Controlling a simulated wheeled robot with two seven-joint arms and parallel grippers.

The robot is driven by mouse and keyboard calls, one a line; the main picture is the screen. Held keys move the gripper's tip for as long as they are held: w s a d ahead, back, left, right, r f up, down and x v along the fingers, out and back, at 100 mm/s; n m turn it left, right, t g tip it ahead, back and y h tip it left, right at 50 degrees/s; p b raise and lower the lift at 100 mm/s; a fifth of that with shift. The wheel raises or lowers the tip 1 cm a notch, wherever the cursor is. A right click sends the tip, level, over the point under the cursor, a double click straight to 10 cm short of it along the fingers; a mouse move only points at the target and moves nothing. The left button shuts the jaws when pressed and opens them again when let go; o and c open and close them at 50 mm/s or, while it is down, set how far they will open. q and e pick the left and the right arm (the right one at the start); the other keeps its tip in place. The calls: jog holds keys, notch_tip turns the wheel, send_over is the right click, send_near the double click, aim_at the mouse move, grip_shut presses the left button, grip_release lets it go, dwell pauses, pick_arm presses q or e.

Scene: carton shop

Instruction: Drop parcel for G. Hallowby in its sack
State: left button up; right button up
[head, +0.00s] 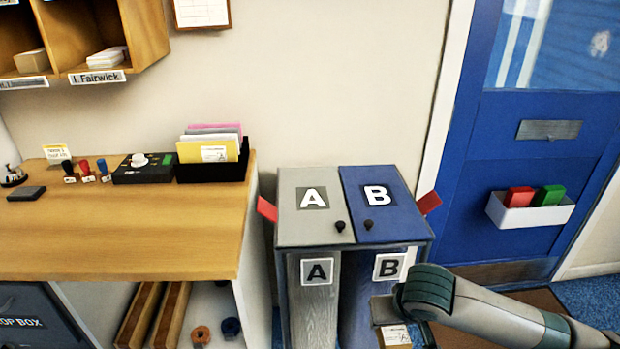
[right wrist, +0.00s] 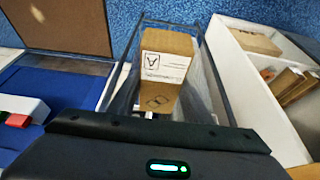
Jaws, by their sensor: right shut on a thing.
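A brown cardboard parcel (right wrist: 165,80) with a white label is held in my right gripper (right wrist: 150,115). The label carries a mark like an upside-down A; its name is too small to read. In the head view the parcel (head: 393,337) hangs at the bottom, in front of the B side of the sack stand. The stand has a grey lid A (head: 300,225) and a blue lid B (head: 385,215), both down, with black knobs. Sack A (head: 318,310) and sack B (head: 362,300) show below them. My left gripper is not in view.
A wooden counter (head: 120,240) with stamps and an envelope box (head: 212,170) stands left of the stand. A blue door (head: 545,165) with a white holder (head: 530,212) is at the right. A brown mat (head: 530,305) lies before the door. Pigeonholes (head: 90,35) hang upper left.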

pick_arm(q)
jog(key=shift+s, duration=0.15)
